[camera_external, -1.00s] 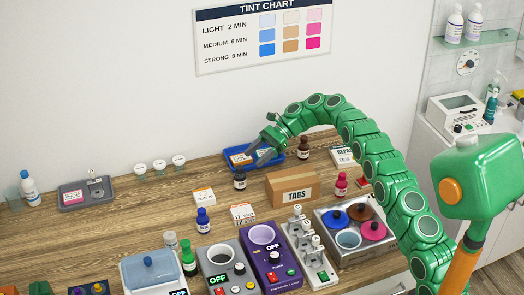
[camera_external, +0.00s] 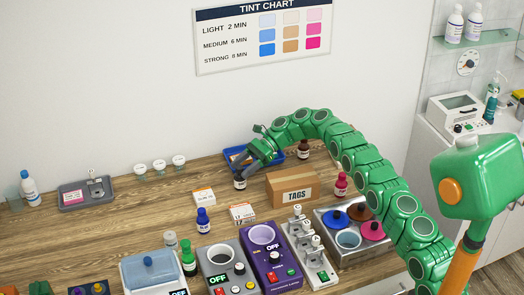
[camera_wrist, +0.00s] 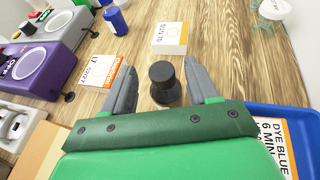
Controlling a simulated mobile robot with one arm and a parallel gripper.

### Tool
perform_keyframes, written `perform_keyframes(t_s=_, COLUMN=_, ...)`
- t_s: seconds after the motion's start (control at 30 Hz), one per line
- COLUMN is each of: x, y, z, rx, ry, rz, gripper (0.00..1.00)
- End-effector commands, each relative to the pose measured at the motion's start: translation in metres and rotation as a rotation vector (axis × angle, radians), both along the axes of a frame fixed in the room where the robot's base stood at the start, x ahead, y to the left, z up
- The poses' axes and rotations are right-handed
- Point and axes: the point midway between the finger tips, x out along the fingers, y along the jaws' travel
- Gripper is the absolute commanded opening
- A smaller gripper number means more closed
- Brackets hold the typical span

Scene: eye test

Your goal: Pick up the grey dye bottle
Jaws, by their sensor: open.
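A dark charcoal-grey bottle (camera_external: 240,181) with a white label stands upright on the wooden table, just in front of the blue tray. In the wrist view its dark cap and shoulder (camera_wrist: 166,94) show between my two fingers, apart from both. My gripper (camera_external: 243,166) is open, pointing down over this bottle; its fingertips also show in the wrist view (camera_wrist: 160,67). A lighter grey-capped bottle (camera_external: 170,241) stands farther front left, beside a green bottle (camera_external: 188,262). I cannot read a colour name on either grey bottle.
The blue tray (camera_wrist: 287,112) with a "DYE BLUE 6 MIN" card lies close to my gripper. A TAGS box (camera_external: 293,197) stands right of the bottle, a small white box (camera_external: 204,195) to its left. A blue bottle (camera_external: 203,221) is nearer the front.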

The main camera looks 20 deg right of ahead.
Motion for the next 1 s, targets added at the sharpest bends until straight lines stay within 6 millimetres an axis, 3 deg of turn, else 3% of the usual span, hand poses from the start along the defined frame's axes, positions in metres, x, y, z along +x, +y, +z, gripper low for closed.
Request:
perform_keyframes(t_s=0.2, x=-0.005, y=0.026, z=-0.011, rx=0.000, ry=0.002, rz=-0.001, gripper=0.59)
perform_keyframes(t_s=0.5, x=-0.006, y=0.031, z=-0.013, rx=0.000, ry=0.001, rz=-0.001, gripper=0.57)
perform_keyframes(t_s=0.87, x=-0.006, y=0.031, z=-0.013, rx=0.000, ry=0.001, rz=-0.001, gripper=0.02)
perform_keyframes(t_s=1.0, x=-0.006, y=0.031, z=-0.013, rx=0.000, ry=0.001, rz=-0.001, gripper=0.00)
